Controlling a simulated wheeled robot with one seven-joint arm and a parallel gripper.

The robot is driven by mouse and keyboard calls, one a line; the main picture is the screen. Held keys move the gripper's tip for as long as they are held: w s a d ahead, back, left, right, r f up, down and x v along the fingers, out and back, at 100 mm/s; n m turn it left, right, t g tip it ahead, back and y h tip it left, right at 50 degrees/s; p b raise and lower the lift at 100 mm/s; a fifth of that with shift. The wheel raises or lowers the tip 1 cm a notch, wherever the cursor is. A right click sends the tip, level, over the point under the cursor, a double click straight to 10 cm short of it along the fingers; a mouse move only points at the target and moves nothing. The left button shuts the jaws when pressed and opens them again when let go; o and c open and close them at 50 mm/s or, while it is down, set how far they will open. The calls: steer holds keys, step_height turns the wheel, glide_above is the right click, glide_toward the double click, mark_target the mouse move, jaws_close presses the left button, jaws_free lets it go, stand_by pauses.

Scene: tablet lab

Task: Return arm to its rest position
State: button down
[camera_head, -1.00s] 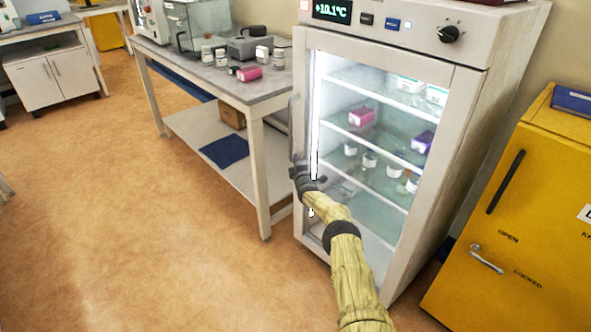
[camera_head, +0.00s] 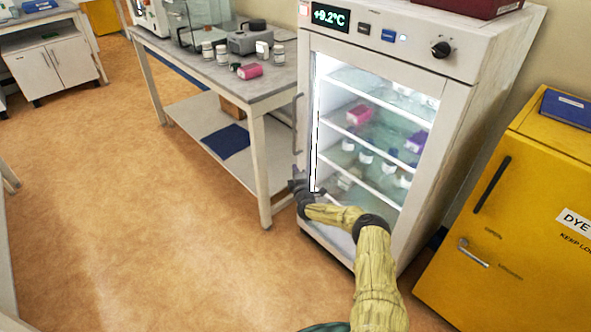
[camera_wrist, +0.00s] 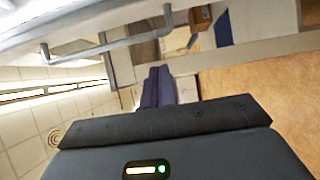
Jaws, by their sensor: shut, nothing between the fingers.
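My gripper (camera_head: 297,182) is at the end of my yellow-sleeved arm, low in front of the left edge of the glass-door fridge (camera_head: 468,95). In the wrist view its two dark fingers (camera_wrist: 158,88) are together with nothing between them. The fridge door looks closed, and its grey vertical handle (camera_head: 298,125) is just above my gripper. The handle also crosses the upper part of the wrist view (camera_wrist: 110,46), apart from the fingers. My arm is stretched forward and bent across the lower front of the fridge.
A yellow cabinet (camera_head: 520,215) stands at right, with a blue box (camera_head: 566,107) on top. The floor (camera_head: 150,220) at left is open.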

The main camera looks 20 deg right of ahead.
steer(key=shift+s+a, duration=0.1)
steer(key=shift+s, duration=0.25)
